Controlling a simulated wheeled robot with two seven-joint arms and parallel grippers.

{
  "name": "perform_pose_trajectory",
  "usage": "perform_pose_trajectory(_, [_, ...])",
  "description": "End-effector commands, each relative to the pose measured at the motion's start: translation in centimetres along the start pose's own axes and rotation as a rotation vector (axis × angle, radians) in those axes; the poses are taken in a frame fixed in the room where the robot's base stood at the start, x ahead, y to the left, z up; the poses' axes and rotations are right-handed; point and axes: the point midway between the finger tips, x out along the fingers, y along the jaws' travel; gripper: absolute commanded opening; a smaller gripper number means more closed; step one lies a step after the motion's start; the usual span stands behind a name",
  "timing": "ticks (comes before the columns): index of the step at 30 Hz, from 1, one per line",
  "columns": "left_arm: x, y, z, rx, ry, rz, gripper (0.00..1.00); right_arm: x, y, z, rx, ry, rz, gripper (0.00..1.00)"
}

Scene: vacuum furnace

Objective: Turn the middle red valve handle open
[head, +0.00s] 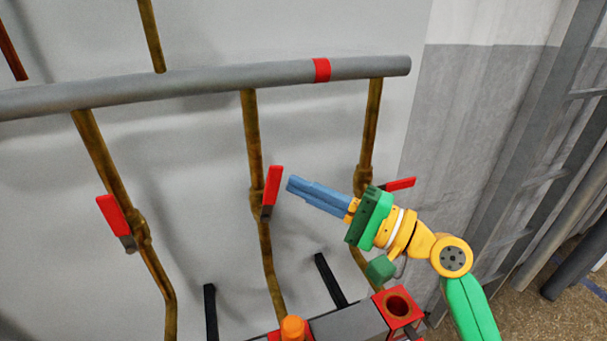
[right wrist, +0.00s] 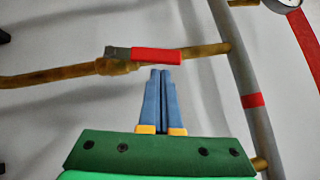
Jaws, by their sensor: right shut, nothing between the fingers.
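The middle red valve handle (head: 272,187) stands close to upright, roughly in line with its rusty brown pipe (head: 252,130). In the right wrist view the red handle (right wrist: 155,55) lies nearly along the pipe, just beyond my fingertips. My right gripper (head: 292,185) has its blue fingers pressed together and empty, with the tips just right of the middle handle. The shut fingers also show in the right wrist view (right wrist: 160,73). A small gap seems to separate tips and handle; contact is hard to tell. My left gripper is not in view.
A left red handle (head: 112,215) and a right red handle (head: 400,184) sit on neighbouring pipes; the right one is partly behind my gripper. A grey horizontal pipe (head: 210,83) with a red band runs above. A gauge (right wrist: 281,3) shows at the right wrist view's top right.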

Motion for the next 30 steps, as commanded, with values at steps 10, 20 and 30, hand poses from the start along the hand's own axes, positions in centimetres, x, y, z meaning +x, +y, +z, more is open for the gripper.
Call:
perform_pose_trajectory(10, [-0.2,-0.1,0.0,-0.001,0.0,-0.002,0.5,0.2,0.1,0.3,0.001,0.0,0.0,0.0])
perform_pose_trajectory(20, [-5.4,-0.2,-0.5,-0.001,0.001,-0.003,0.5,1.4,-1.5,1.5,-0.135,-0.001,0.138,0.0])
perform_pose_trajectory(30, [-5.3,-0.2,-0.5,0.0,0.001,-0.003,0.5,1.7,-0.8,1.7,-0.136,-0.001,0.137,0.0])
